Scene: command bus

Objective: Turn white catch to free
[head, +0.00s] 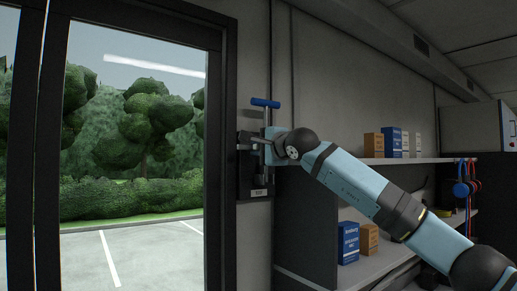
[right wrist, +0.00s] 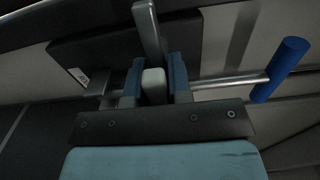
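The white catch (right wrist: 153,86) shows in the right wrist view as a pale block between my two blue fingertips. My right gripper (right wrist: 156,82) appears closed on it, with a finger against each side. In the head view my right gripper (head: 264,147) is at the dark wall plate (head: 256,183) beside the door frame and hides most of the catch there. A metal rod with a blue handle (head: 265,103) stands upright above the gripper; the handle also shows in the right wrist view (right wrist: 281,70). My left gripper is not in view.
A glazed door with a dark frame (head: 221,130) is just left of the plate. Shelves (head: 413,160) with orange, blue and white boxes stand to the right, partly behind my right arm. Blue and red items (head: 461,187) hang at the far right.

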